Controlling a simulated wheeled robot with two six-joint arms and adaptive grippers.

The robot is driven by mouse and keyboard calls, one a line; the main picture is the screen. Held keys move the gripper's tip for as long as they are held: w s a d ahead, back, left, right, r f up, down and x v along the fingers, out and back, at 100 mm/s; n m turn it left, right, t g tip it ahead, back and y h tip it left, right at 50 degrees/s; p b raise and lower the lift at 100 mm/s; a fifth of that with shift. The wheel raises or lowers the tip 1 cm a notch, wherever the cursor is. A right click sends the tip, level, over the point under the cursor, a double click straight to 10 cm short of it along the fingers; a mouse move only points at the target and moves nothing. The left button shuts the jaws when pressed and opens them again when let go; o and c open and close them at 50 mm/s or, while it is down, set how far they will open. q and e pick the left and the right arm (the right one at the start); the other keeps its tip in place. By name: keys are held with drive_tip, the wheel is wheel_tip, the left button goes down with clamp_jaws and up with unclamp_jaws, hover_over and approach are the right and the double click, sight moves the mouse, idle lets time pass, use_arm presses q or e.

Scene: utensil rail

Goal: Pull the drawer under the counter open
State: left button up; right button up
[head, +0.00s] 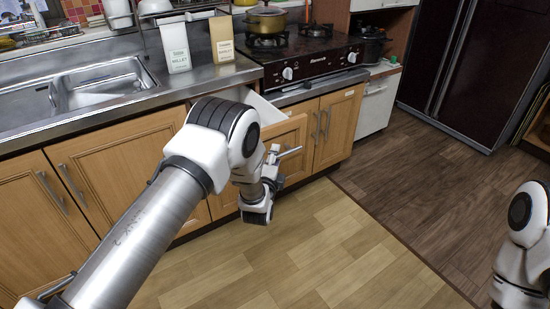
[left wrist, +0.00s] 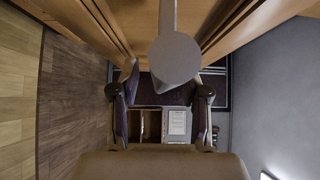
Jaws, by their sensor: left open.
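The drawer (head: 285,133) under the counter stands partly open. Its wooden front is out from the cabinet, and its pale inside (head: 262,106) shows behind my left arm. A silver bar handle (head: 290,153) sticks out at its front. My left gripper (head: 273,168) is beside the handle, partly hidden by its own wrist. In the left wrist view, the two fingers (left wrist: 166,90) are spread apart. The grey, round-ended handle (left wrist: 175,57) shows between them, close to the camera; I cannot tell whether either finger touches it. Only part of my right arm shows; its gripper is out of view.
Cabinet doors with bar handles (head: 320,125) line the counter front. A dark fridge (head: 480,60) stands at right. The floor (head: 320,245) in front is clear.

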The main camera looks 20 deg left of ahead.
use_arm(q)
drive_tip(key=shift+d, duration=0.1)
drive_tip(key=s+d, duration=0.1)
drive_tip(key=s, duration=1.1)
drive_tip(key=shift+d, duration=0.15)
drive_tip(key=s+a+f+n+g, duration=0.3)
drive_tip(key=s+f+g, duration=0.2)
drive_tip(key=s+f, duration=0.3)
drive_tip(key=s+a+f+n+g, duration=0.2)
drive_tip(key=s+f+n+g, duration=0.15)
drive_tip(key=s+f, duration=0.55)
drive_tip(key=s+f+n+g+h, duration=0.25)
drive_tip(key=s+n+g, duration=0.2)
drive_tip(key=s, duration=0.55)
drive_tip(key=s+d+f+n+g, duration=0.1)
drive_tip(key=s+d+n+g, duration=0.1)
drive_tip(key=s+n+g, duration=0.55)
wheel_tip(320, 180, up, 14)
drive_tip(key=s+m+t+p, duration=0.1)
drive_tip(key=t+p, duration=0.1)
drive_tip(key=p, duration=1.2)
drive_tip(key=shift+r+t+p, duration=0.25)
drive_tip(key=shift+t+p, duration=0.05)
drive_tip(key=shift+t, duration=0.05)
